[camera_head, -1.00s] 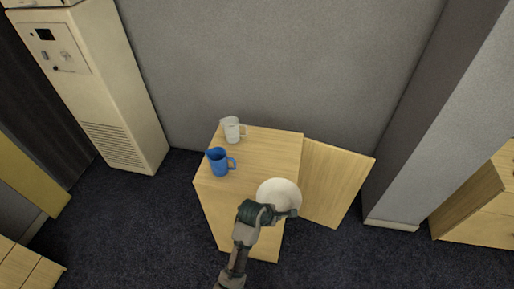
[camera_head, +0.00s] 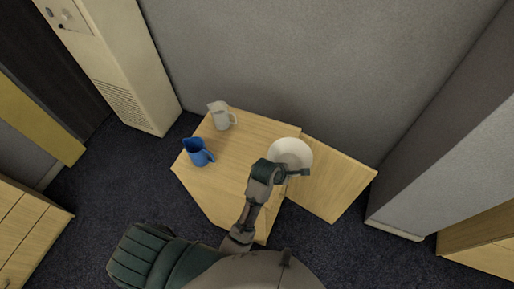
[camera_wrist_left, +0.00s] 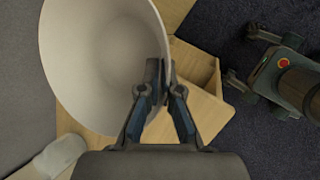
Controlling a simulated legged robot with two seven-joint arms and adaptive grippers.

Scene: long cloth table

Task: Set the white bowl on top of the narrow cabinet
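The white bowl (camera_head: 290,154) is at the right edge of the narrow cabinet's wooden top (camera_head: 240,150) in the head view. It overlaps the cabinet's back right part and the open door panel. My left gripper (camera_head: 289,172) is shut on the bowl's near rim. In the left wrist view the fingers (camera_wrist_left: 162,80) pinch the rim of the bowl (camera_wrist_left: 100,60), whose inside faces the camera. I cannot tell whether the bowl touches the top. My right gripper is not in view.
A blue jug (camera_head: 198,153) and a white jug (camera_head: 222,116) stand on the left of the cabinet top. The open door (camera_head: 335,180) sticks out to the right. A wall is behind, and a tall cream unit (camera_head: 120,70) stands left.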

